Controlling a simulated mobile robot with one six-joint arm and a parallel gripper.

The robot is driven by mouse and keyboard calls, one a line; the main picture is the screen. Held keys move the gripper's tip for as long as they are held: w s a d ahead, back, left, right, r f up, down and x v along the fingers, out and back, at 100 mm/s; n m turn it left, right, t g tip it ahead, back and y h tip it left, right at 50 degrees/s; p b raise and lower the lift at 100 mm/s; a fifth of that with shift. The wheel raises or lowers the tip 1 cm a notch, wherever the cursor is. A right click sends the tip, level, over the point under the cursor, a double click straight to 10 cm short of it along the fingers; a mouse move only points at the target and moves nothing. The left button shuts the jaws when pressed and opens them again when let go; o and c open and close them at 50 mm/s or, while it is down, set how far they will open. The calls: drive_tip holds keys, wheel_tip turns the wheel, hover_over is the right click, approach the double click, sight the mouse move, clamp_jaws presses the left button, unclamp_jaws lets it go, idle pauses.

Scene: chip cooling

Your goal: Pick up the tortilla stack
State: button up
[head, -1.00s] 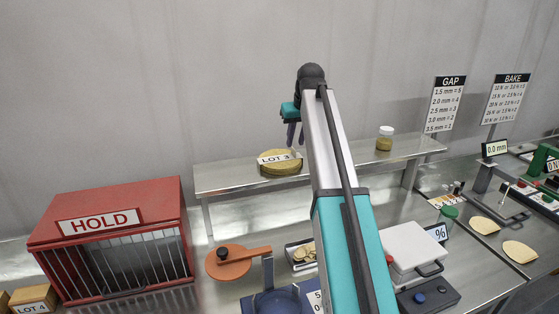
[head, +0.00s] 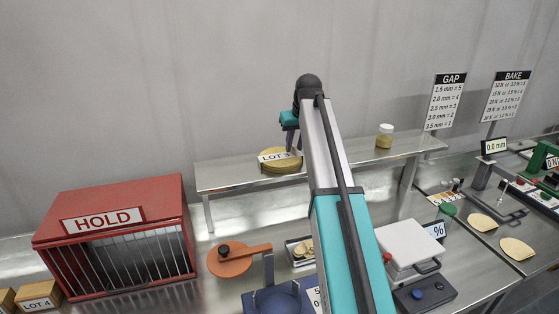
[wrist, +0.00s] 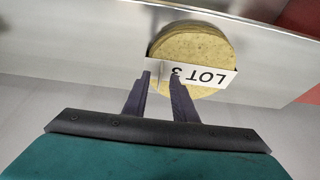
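The tortilla stack (head: 282,165) lies on the raised metal shelf, a round pile of yellow tortillas with a white LOT 3 card (head: 279,156) at its side. In the wrist view the stack (wrist: 192,47) is beyond the fingertips, and the card (wrist: 205,78) shows upside down. My gripper (wrist: 161,76) is open, its two dark fingers apart with the card's left part behind them. Nothing is held between them. In the head view my gripper (head: 293,146) is at the stack's right side, partly hidden by my arm. Whether the fingertips touch the card I cannot tell.
The metal shelf (head: 235,180) also bears a small jar (head: 384,137) at right. Below are a red HOLD cage (head: 115,240), an orange round device (head: 230,262), a small tray of chips (head: 303,250) and a white-lidded machine (head: 408,243). A wall stands behind the shelf.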

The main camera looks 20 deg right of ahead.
clamp_jaws()
idle(1.3)
